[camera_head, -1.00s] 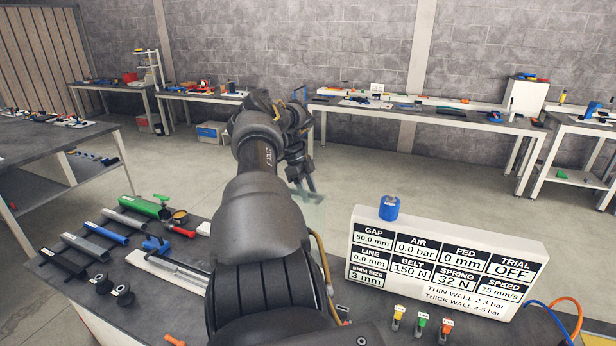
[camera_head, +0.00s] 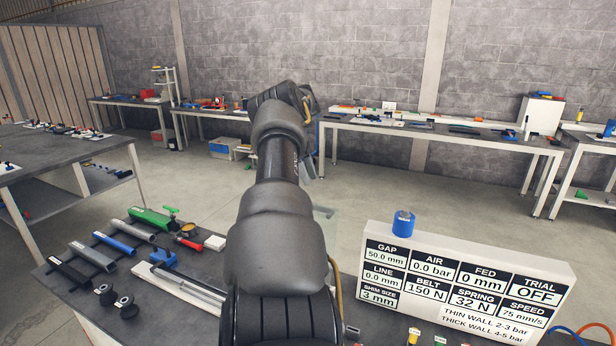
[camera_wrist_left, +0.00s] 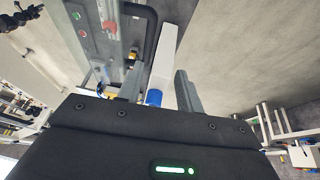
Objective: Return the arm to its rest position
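My left arm rises from the bottom middle of the head view and reaches out over the bench. My left gripper (camera_head: 313,168) is mostly hidden behind the arm there. In the left wrist view its two fingers (camera_wrist_left: 158,70) stand apart with nothing held between them. The white readout panel (camera_head: 465,285) stands on the bench right of the arm, with a blue cylinder (camera_head: 403,222) on top. Both also show beyond the fingers in the wrist view, the panel (camera_wrist_left: 166,52) and the blue cylinder (camera_wrist_left: 154,97). My right gripper is not in view.
Left of the arm, the bench (camera_head: 75,299) holds a green tube (camera_head: 152,218), a blue tube (camera_head: 114,243), black rollers (camera_head: 125,307) and a white rail. A side table (camera_head: 60,165) stands at left. Open floor lies beyond the bench.

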